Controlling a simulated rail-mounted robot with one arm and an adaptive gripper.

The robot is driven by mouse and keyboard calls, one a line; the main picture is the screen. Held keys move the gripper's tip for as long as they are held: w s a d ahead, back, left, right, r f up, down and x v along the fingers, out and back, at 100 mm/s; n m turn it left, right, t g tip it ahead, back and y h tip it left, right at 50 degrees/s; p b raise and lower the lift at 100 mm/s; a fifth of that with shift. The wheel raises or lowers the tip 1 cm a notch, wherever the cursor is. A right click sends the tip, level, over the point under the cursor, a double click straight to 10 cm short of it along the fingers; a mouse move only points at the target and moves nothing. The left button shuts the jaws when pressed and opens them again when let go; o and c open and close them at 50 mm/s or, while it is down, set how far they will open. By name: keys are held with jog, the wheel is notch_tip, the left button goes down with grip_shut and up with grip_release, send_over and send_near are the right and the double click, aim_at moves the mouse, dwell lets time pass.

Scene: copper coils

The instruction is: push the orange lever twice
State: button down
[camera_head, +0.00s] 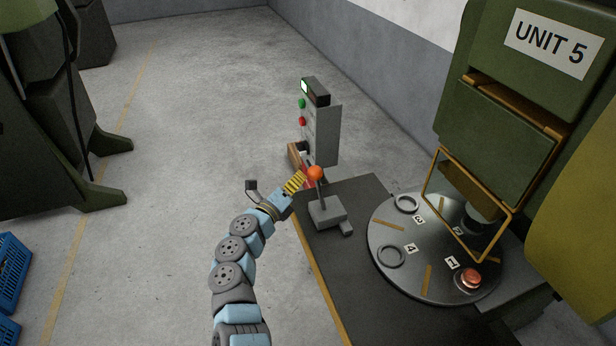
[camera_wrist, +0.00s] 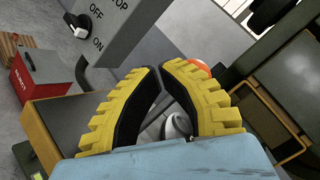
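The orange lever has a round orange knob (camera_head: 315,172) on a thin stalk above a grey base (camera_head: 327,213), on the dark table's far left corner. The stalk looks near upright. My gripper (camera_head: 303,177), with yellow ribbed fingers, is just left of the knob at about its height. In the wrist view, the fingertips (camera_wrist: 159,70) meet or nearly meet, with nothing seen held between them. Part of the orange knob (camera_wrist: 204,67) shows behind the right finger, which hides the rest. I cannot tell whether finger and knob touch.
A grey control box (camera_head: 320,135) with green and red buttons stands behind the lever. A red bin (camera_wrist: 42,75) is near it. To the right, a round turntable (camera_head: 432,262) carries a copper coil (camera_head: 470,277) under the green UNIT 5 machine (camera_head: 520,120).

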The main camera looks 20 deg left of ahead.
jog(key=shift+s+a, duration=0.2)
jog(key=shift+a, duration=0.15)
jog(key=s+a, duration=0.1)
jog(key=a, duration=0.1)
jog(key=s+a+f+b, duration=0.1)
jog(key=s+a, duration=0.1)
dwell(0.7)
jog(key=shift+w, duration=0.1)
dwell(0.4)
